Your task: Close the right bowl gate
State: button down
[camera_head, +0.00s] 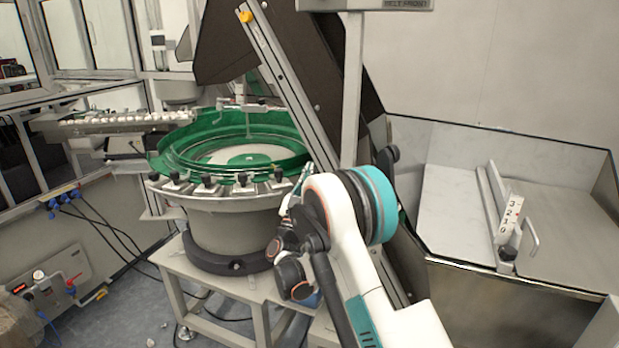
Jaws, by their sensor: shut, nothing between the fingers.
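A round green feeder bowl (235,171) stands left of centre on a grey drum. Several black knobs (208,181) line its front rim. In the steel bin at the right, a divider carries a white plate with a number scale (508,222), a black knob (507,254) and a bent bar handle (531,238). No label tells which part is the right bowl gate, and I cannot tell how far it stands open. My white and teal arm reaches up in the lower middle, just right of the bowl. Its gripper cannot be made out behind the arm's own links.
An inclined metal rail (300,100) and a dark chute rise behind the arm. A grey metal stand (257,302) carries the bowl. The steel bin (478,280) fills the right side. A linear track (130,122) runs off the bowl's left side. Cables hang at the left.

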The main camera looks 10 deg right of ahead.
notch_tip(320, 180, down, 4)
jog(key=shift+s+f, duration=0.1)
jog(key=shift+f, duration=0.3)
dwell(0.3)
